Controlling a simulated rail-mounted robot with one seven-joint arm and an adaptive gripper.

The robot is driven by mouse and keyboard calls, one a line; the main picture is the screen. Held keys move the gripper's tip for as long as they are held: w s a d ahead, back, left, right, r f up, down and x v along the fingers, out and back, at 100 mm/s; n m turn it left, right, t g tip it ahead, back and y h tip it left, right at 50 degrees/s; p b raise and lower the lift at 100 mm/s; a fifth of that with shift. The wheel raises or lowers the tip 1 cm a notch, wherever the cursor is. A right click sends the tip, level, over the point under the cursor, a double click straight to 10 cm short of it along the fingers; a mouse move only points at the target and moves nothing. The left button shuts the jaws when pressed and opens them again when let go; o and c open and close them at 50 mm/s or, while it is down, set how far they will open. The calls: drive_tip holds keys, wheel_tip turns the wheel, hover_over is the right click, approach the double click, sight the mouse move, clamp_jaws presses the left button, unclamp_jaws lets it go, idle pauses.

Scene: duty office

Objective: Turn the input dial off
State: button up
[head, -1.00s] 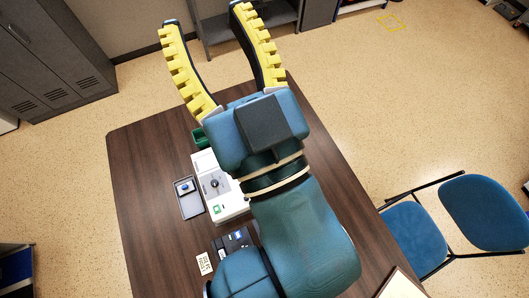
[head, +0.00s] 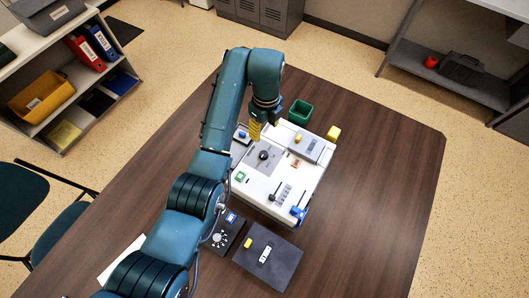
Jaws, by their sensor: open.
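A white device (head: 312,176) lies on the dark wooden table. A black round knob (head: 263,155) sits on a grey plate on its left part. A dark box left of the near end of the device carries a round dial with pale marks (head: 219,238). No label is readable, so I cannot tell which is the input dial. My gripper (head: 255,138) points down over the device's far left edge, close to the black knob and apparently apart from it. Its yellow fingers overlap in this view; it is open and holds nothing visible.
A green bin (head: 300,112) and a yellow block (head: 333,133) stand behind the device. A small blue-topped item (head: 242,135) is beside my gripper. A dark pad (head: 268,258) lies in front. The table's right side is clear.

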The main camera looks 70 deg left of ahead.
sight(263, 153)
drive_tip(key=f, duration=0.5)
drive_tip(key=f+b, duration=0.1)
drive_tip(key=f, duration=0.4)
drive_tip(key=f+b, duration=0.1)
drive_tip(key=f, duration=0.5)
drive_tip(key=shift+s+d, duration=0.2)
drive_tip(key=shift+s, duration=0.05)
clamp_jaws()
